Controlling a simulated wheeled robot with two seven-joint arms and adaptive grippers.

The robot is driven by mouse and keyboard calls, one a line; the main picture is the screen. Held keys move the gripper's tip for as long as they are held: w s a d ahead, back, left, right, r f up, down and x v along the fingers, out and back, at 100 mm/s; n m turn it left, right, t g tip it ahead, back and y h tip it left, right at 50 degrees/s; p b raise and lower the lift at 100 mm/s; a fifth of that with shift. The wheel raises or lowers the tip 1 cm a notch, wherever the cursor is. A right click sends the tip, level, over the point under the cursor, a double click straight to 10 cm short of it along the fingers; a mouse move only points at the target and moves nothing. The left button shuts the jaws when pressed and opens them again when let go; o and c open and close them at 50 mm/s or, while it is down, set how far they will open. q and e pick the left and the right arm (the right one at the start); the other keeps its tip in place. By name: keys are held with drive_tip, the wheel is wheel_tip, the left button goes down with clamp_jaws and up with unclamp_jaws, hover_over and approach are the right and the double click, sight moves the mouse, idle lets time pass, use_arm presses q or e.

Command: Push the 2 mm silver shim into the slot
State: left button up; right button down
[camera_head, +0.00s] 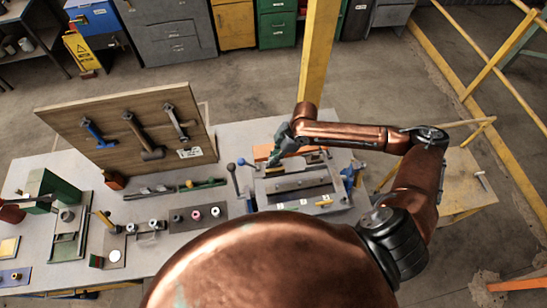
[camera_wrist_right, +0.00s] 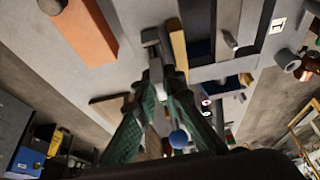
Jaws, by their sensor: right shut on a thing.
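My right gripper (camera_head: 283,141) is over the back edge of a grey metal fixture (camera_head: 265,199). In the right wrist view its green fingers (camera_wrist_right: 153,68) close on a small silver-grey piece (camera_wrist_right: 150,37). I cannot tell for sure whether this piece is the shim. The fixture has long dark recesses and small white labels along its front. The fixture's dark frame also shows at the upper right of the wrist view (camera_wrist_right: 222,72). I cannot make out which recess is the slot.
An orange block (camera_head: 262,152) lies behind the fixture, close to my gripper. Levers with ball knobs (camera_head: 231,168) stand left of the fixture. A blue clamp (camera_head: 349,177) is at its right. A wooden tool board (camera_head: 128,125) stands at the back left of the bench.

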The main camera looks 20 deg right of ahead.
drive_tip(key=shift+f, duration=0.1)
drive_tip(key=c, duration=1.9)
unclamp_jaws()
drive_tip(key=shift+c, duration=0.2)
drive_tip(key=v, duration=1.2)
